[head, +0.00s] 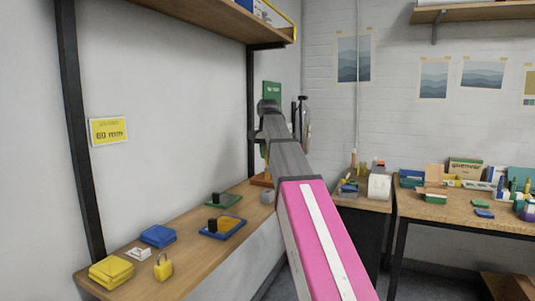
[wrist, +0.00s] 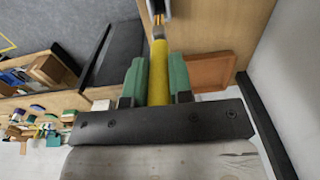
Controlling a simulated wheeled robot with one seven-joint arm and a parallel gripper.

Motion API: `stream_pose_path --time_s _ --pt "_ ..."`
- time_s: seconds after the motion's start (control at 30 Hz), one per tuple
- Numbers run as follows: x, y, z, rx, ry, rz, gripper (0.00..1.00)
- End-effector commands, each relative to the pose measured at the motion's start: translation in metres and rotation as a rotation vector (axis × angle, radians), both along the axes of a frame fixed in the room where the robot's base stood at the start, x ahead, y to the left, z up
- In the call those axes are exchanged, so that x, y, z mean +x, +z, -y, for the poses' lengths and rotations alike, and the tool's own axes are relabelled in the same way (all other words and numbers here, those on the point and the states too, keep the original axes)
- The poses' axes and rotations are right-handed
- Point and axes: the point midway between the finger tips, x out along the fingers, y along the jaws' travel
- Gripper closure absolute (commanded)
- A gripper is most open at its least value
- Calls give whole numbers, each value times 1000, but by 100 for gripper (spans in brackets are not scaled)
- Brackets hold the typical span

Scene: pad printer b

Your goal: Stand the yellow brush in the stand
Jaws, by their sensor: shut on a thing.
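In the wrist view my gripper (wrist: 157,70) is shut on the yellow brush (wrist: 159,78), with its green fingers on either side of the handle. The brush points away from the camera toward the top of the picture, where a grey and orange part shows at its far end. An orange-brown wooden base (wrist: 212,70), which looks like the stand's, lies to the right of the fingers. In the head view this base (head: 260,181) is on the far end of the wall bench, partly behind my arm. I cannot tell whether the brush touches the stand.
The bench (head: 190,252) along the left wall holds a yellow padlock (head: 163,267), yellow trays (head: 111,271), a blue box (head: 158,236) and two dark-handled pads (head: 222,227). A shelf (head: 215,18) hangs above. A cluttered table (head: 460,210) stands at right.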

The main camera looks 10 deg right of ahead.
Motion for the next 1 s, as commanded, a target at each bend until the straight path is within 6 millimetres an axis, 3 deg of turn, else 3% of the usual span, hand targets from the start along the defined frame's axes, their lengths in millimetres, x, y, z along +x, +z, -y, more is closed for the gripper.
stream_pose_path --time_s 0.6,1.0 --pt "-1 -39 0 0 0 -7 100" --pt "0 -43 0 0 0 -7 100"
